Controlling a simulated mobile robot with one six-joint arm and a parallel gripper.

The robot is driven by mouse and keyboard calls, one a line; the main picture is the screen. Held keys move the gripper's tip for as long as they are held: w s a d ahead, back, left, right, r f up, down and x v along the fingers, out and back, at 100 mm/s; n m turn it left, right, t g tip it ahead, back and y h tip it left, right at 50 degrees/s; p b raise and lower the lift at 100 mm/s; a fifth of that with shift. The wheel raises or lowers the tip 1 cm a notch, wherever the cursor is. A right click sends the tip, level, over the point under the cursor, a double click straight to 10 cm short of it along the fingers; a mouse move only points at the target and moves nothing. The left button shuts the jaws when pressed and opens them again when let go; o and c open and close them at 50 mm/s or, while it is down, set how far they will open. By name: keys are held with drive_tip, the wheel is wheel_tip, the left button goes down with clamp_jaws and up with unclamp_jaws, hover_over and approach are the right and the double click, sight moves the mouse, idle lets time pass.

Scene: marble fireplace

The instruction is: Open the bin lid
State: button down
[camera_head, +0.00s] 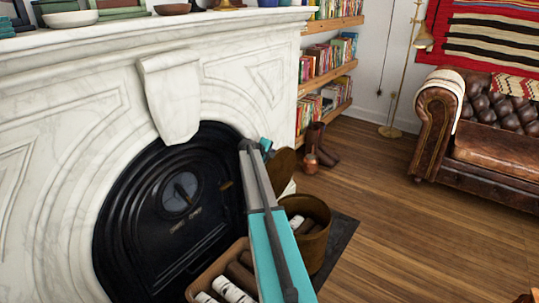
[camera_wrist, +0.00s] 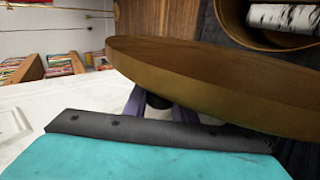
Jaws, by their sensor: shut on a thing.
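The round brown-brass bin (camera_head: 322,243) stands on a dark hearth slab beside the fireplace, with logs visible inside. Its round lid (camera_head: 283,168) is raised and tilted up at the bin's back, leaving the mouth open. In the wrist view the lid (camera_wrist: 200,80) crosses the middle as a wide disc, and the bin's rim (camera_wrist: 232,22) with a pale log shows at top right. My gripper (camera_wrist: 160,103) is shut on a small dark lid handle (camera_wrist: 158,101), mostly hidden behind the fingers and lid. In the head view my arm partly hides the lid.
A second container (camera_head: 210,276) with logs stands left of my arm. The black fireplace door (camera_head: 165,225) and marble surround (camera_head: 60,150) fill the left. Brown boots (camera_head: 318,140) and a copper jug (camera_head: 311,163) stand behind the bin. Wooden floor is clear to the right.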

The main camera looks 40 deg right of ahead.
drive_tip(key=shift+d+f, duration=0.1)
drive_tip(key=shift+d, duration=0.05)
idle(0.3)
drive_tip(key=c, duration=1.5)
unclamp_jaws()
drive_tip(key=shift+w, duration=0.15)
drive_tip(key=shift+o, duration=0.2)
drive_tip(key=shift+a, duration=0.2)
drive_tip(key=p+v, duration=0.1)
drive_tip(key=v, duration=1.2)
drive_tip(key=shift+a+r+p, duration=0.25)
drive_tip(key=shift+r+p, duration=0.05)
drive_tip(key=shift+p, duration=0.1)
